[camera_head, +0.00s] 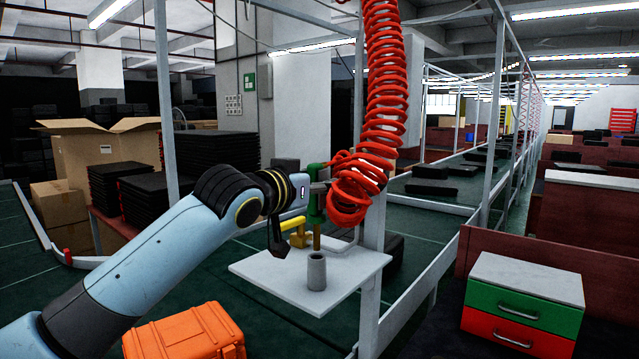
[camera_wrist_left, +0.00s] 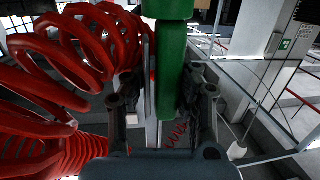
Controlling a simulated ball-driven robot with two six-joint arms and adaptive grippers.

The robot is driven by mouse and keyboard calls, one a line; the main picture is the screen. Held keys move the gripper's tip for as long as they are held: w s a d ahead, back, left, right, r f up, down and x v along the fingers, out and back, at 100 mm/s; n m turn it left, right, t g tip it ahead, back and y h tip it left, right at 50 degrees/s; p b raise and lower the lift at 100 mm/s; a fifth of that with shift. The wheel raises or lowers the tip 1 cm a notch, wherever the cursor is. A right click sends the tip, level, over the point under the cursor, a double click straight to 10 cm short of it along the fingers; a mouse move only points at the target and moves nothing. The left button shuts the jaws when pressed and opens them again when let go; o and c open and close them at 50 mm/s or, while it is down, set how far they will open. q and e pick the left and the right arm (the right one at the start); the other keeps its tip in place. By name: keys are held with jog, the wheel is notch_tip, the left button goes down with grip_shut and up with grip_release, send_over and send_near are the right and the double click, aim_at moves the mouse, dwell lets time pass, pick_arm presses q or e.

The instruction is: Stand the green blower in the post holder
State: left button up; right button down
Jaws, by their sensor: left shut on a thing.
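My left gripper (camera_head: 309,187) is shut on the green blower (camera_head: 316,207), and holds it above the white shelf. In the left wrist view, the blower (camera_wrist_left: 172,70) shows as a green bar between the two dark fingers (camera_wrist_left: 165,105). A brass-coloured tip (camera_head: 317,236) points down from the blower. The post holder (camera_head: 317,271) is a grey, upright, open-topped cylinder on the shelf. The tip is a little above it, apart as far as I can tell. My right gripper is not in view.
A red coiled hose (camera_head: 385,95) hangs right beside the blower and fills the left of the wrist view (camera_wrist_left: 50,70). The white shelf (camera_head: 262,272) has bare room around the holder. A yellow part (camera_head: 293,225) shows behind the gripper. An orange case (camera_head: 185,335) stands below my arm.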

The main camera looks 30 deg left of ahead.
aim_at(313, 223)
pick_arm(q)
jog(key=shift+p, duration=0.3)
jog(key=shift+f+b, duration=0.55)
jog(key=shift+f, duration=0.4)
dwell(0.3)
jog(key=shift+f+b, duration=1.4)
jog(key=shift+f, duration=1.2)
jog(key=o, duration=1)
jog(key=shift+c, duration=0.2)
jog(key=s+r, duration=0.1)
jog(key=s, duration=1.1)
jog(key=shift+d+r, duration=0.2)
jog(key=shift+d, duration=0.15)
